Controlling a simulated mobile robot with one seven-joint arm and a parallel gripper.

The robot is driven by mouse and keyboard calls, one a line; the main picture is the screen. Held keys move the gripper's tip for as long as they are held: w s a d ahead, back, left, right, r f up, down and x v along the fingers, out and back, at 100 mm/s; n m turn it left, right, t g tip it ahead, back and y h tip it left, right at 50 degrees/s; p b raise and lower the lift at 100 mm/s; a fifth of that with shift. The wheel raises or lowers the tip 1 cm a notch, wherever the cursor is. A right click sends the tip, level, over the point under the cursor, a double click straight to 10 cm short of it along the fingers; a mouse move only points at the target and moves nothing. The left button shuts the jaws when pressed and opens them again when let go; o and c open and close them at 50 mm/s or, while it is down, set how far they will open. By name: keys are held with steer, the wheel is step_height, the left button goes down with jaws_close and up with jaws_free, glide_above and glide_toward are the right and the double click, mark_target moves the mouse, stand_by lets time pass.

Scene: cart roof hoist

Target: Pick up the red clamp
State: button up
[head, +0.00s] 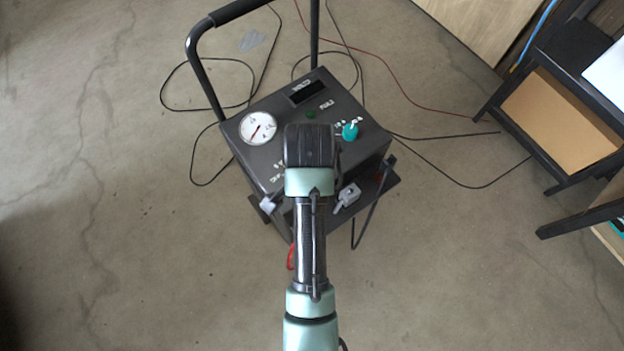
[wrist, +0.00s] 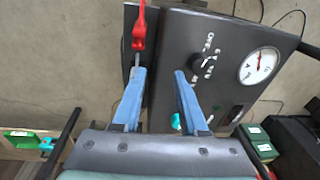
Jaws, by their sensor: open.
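The red clamp (wrist: 139,32) shows near the top of the wrist view, beside the dark cart (wrist: 185,45), with a grey metal part below its red body. My gripper (wrist: 160,72) is open, with two blue fingers and nothing between them. The left fingertip is close below the clamp's metal part; I cannot tell if they touch. The right fingertip is in front of the cart's panel. In the head view, a small red piece (head: 291,258) shows at the left edge of my arm, probably the clamp, mostly hidden.
The cart (head: 262,150) has a white gauge (head: 258,128), a teal knob (head: 350,131) and a tall black handle (head: 205,75). Cables lie on the floor behind. A black frame (head: 550,120) stands right; floor left is clear.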

steer(key=shift+m+g, duration=0.3)
steer(key=shift+g, duration=0.5)
steer(key=s+f, duration=0.3)
steer(key=shift+f, duration=0.2)
step_height(320, 180, down, 6)
steer(key=shift+s+r+b, duration=0.1)
steer(key=shift+s+b, duration=0.05)
steer(key=shift+b, duration=0.55)
steer(key=shift+d+f+b, duration=0.2)
steer(key=shift+f+b, duration=0.4)
steer(key=shift+f, duration=2.55)
jaws_close()
